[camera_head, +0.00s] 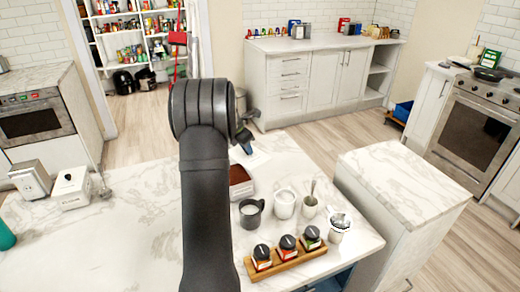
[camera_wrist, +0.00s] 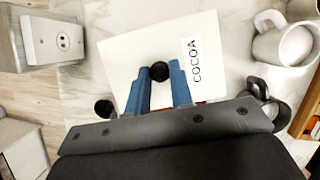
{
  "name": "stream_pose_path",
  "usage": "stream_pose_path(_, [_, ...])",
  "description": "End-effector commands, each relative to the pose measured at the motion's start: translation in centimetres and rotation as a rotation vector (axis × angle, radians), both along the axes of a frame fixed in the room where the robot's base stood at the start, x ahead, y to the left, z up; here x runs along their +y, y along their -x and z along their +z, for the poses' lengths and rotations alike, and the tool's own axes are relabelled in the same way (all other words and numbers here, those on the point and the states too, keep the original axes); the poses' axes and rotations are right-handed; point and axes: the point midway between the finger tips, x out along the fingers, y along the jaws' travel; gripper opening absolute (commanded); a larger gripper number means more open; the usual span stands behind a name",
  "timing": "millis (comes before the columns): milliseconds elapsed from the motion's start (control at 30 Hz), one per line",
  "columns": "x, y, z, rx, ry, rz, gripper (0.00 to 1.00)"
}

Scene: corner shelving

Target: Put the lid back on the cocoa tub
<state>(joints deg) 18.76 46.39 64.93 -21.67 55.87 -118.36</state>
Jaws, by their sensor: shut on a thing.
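The cocoa tub (camera_head: 242,191) is an open white box with brown cocoa showing inside, on the marble counter just right of my arm. The lid (camera_wrist: 120,62) is a white square plate with a black knob and a COCOA label. My gripper (camera_wrist: 160,76) has its blue fingers shut on the lid's knob. In the head view the lid (camera_head: 258,157) shows behind the tub, partly hidden by my arm; whether it touches the tub or counter I cannot tell. A thin reddish-brown strip shows below the lid's edge in the wrist view.
A wooden spice rack (camera_head: 286,264) lies in front. Two white boxes stand left; the counter between them and my arm is clear.

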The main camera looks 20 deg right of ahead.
Motion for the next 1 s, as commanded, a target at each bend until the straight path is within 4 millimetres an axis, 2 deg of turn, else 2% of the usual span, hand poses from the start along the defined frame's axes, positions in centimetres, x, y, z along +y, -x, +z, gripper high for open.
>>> stream_pose_path(100, [2.7,0.5,1.4,-0.001,0.001,-0.112,0.02])
stream_pose_path(333, [5.6,1.5,3.0,0.0,-0.001,-0.27,0.02])
stream_pose_path(767, [6.0,1.7,3.3,-0.002,0.001,-0.303,0.02])
stream_pose_path(1000, [6.0,1.7,2.7,0.0,0.0,-0.302,0.02])
